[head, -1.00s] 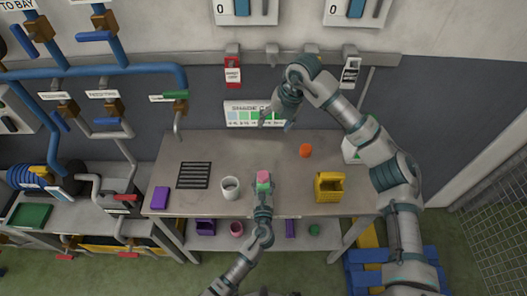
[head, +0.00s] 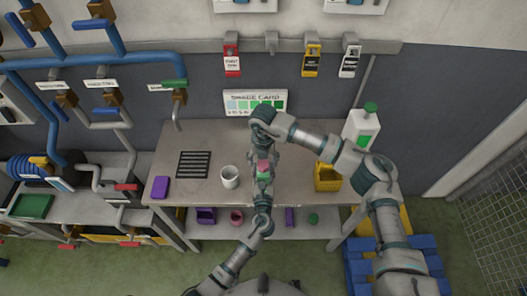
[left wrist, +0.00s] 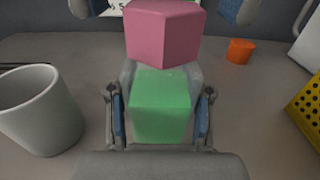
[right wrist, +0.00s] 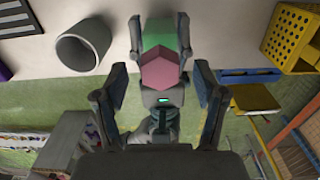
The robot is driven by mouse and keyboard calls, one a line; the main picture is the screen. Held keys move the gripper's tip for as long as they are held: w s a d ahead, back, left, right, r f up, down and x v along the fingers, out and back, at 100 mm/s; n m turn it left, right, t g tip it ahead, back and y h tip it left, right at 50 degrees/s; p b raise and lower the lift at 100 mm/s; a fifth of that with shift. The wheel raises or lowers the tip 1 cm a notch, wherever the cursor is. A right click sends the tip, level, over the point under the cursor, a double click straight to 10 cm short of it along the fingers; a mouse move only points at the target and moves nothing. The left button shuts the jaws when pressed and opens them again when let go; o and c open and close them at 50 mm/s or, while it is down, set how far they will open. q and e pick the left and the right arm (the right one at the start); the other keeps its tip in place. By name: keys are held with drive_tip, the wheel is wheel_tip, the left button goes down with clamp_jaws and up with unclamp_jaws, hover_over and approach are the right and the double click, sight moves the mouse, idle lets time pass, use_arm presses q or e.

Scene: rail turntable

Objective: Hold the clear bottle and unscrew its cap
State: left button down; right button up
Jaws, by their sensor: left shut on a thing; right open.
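The clear bottle with green contents (left wrist: 160,108) stands upright on the workbench, with a pink faceted cap (left wrist: 162,32) on top. My left gripper (head: 263,181) is shut on the bottle body, one finger on each side in the left wrist view. My right gripper (right wrist: 160,82) is open and points down over the bottle. In the right wrist view, the cap (right wrist: 160,72) lies between its fingers, with visible gaps on both sides. Its fingertips also show at the top corners of the left wrist view. My right wrist partly hides the bottle from the head view.
A white cup (head: 230,177) stands left of the bottle on the workbench (head: 190,205). A yellow perforated basket (head: 327,180) stands to the right, and an orange piece (left wrist: 240,50) lies behind right. A white jug with a green cap (head: 361,130) stands at the back right.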

drive_tip(key=shift+f, duration=0.7)
drive_tip(key=c, duration=1.3)
drive_tip(key=n, duration=0.6)
